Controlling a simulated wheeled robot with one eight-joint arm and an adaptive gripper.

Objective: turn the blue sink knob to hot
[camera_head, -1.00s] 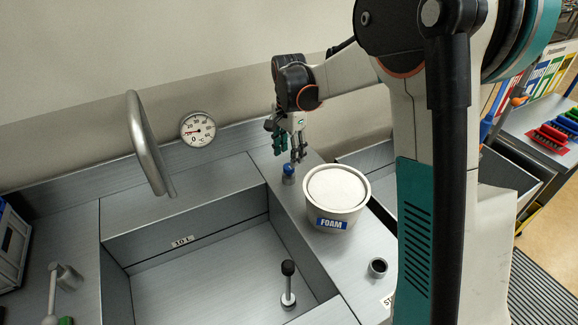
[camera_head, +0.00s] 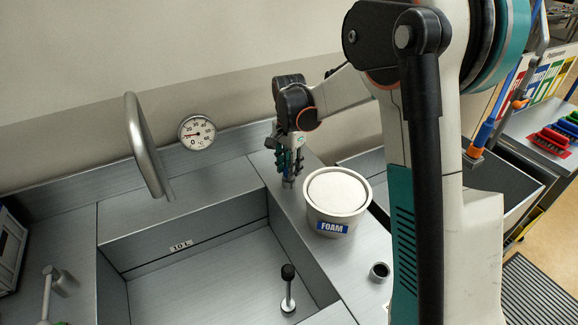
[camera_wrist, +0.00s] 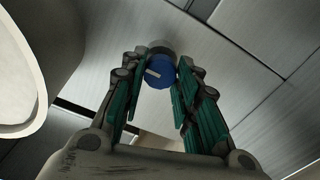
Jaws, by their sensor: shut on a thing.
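The blue sink knob (camera_wrist: 158,72) sits on a grey base on the metal sink surround, and a light pointer mark shows on its face. In the wrist view it lies between the fingertips of my gripper (camera_wrist: 158,78), which are closed on its sides. In the head view my gripper (camera_head: 288,172) is down over the knob at the sink's back right corner, and the fingers hide the knob there. The round dial gauge (camera_head: 197,132) on the back wall is marked in °C.
A white FOAM tub (camera_head: 337,200) stands close to the right of my gripper. The curved tap (camera_head: 145,145) rises behind the sink basin (camera_head: 200,270). A black-topped plunger (camera_head: 288,288) stands in the basin.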

